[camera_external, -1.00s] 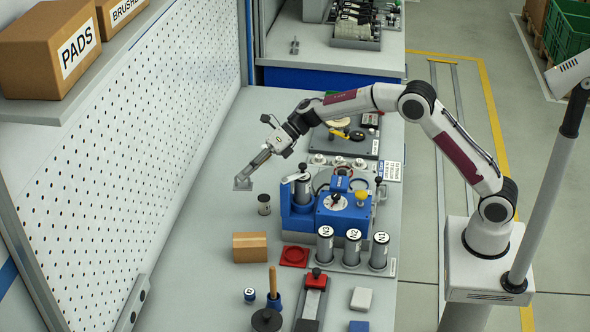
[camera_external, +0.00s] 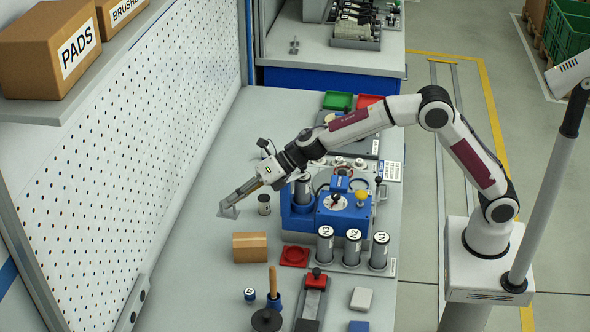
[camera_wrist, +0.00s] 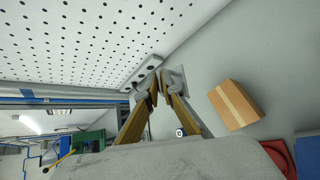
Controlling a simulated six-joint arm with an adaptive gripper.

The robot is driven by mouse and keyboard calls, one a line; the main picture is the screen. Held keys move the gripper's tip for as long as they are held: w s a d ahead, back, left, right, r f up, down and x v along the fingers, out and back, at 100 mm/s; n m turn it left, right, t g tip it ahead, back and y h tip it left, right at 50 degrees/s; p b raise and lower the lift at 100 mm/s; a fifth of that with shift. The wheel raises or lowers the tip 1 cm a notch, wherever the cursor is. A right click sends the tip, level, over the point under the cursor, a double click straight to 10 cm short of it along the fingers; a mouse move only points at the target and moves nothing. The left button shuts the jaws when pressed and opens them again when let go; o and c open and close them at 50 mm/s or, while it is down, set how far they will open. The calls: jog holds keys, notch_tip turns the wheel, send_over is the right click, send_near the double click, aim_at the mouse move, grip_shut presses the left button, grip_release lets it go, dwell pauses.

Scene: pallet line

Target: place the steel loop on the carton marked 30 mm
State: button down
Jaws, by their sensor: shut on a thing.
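My gripper (camera_external: 240,198) is shut on a small grey metal piece (camera_external: 229,211), which looks like the steel loop, though its opening is hard to make out. In the wrist view the piece (camera_wrist: 178,77) shows at the fingertips (camera_wrist: 158,88), partly hidden by them. My gripper holds it out over the left side of the bench. A brown carton (camera_external: 250,252) with a lighter tape strip lies nearer the front and slightly right of the piece, apart from it. The carton also shows in the wrist view (camera_wrist: 232,108), right of the fingers. No 30 mm marking is readable on it.
A blue fixture (camera_external: 318,222), grey cylinders marked N3, N2 and N1 (camera_external: 353,247) and a red square tray (camera_external: 294,257) are further right. The perforated wall (camera_external: 150,120) bounds the left. Bench left of the carton is clear.

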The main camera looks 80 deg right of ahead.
jog(key=shift+s+a+f+m+t+h, duration=0.1)
jog(key=shift+m+t+h, duration=0.15)
jog(key=shift+m+h, duration=0.35)
jog(key=shift+s+a+m+t+h, duration=0.1)
jog(key=shift+m+t+h, duration=0.15)
jog(key=shift+m+h, duration=0.35)
jog(key=shift+s+d+f+m+h, duration=0.1)
jog(key=shift+s+d+m+h, duration=0.1)
jog(key=shift+m+h, duration=0.25)
jog(key=shift+s+d+f+m+h, duration=0.1)
jog(key=shift+s+m+h, duration=0.1)
jog(key=shift+m+h, duration=0.25)
jog(key=shift+s+d+f+m+h, duration=0.15)
jog(key=shift+s+d+m+h, duration=0.15)
jog(key=shift+s+m+h, duration=0.35)
jog(key=shift+s+d+f+m+h, duration=0.2)
jog(key=shift+s+d+m+h, duration=0.05)
jog(key=shift+s+m+h, duration=0.4)
jog(key=shift+s+d+f+m+h, duration=0.15)
jog(key=shift+s+d+m+h, duration=0.15)
jog(key=shift+s+m+h, duration=0.3)
jog(key=shift+w+f, duration=0.1)
send_over(254, 240)
jog(key=shift+d+f, duration=0.1)
jog(key=shift+f, duration=2.9)
jog(key=shift+f, duration=1.9)
jog(key=shift+f, duration=0.1)
